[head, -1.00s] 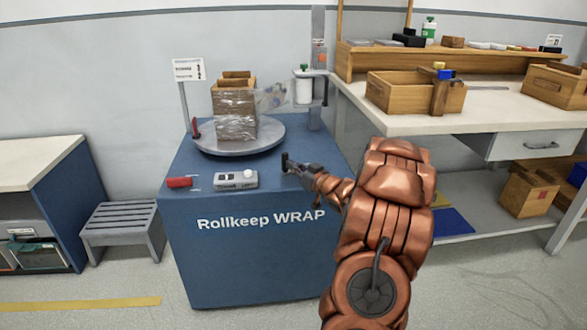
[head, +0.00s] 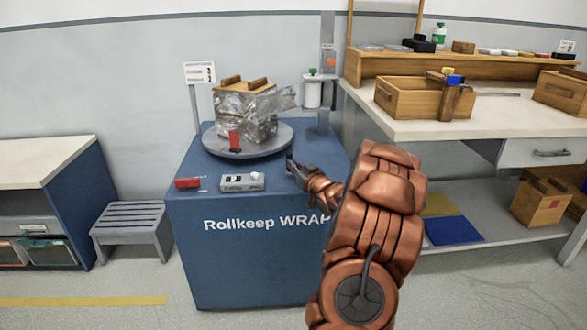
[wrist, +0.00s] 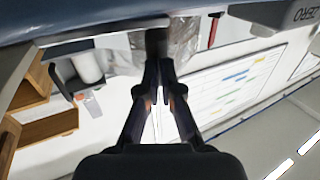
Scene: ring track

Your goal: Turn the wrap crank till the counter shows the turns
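The blue wrapping stand (head: 240,265), marked "Rollkeep WRAP", carries a round grey turntable (head: 217,150) with a film-wrapped load (head: 246,118). A red upright piece (head: 235,142) is at the turntable's front. A grey counter box (head: 242,183) sits on the stand's top; its reading is too small to make out. My gripper (head: 291,165) is at the right of the stand top. In the wrist view, its fingers (wrist: 159,75) are close together at a dark handle (wrist: 157,40), which looks like the wrap crank's grip. The rest of the crank is mostly hidden.
A red block (head: 187,183) lies left of the counter box. A film roll (head: 313,94) stands behind right. A workbench (head: 500,124) with wooden boxes is at the right. A grey step stool (head: 130,222) stands at the left.

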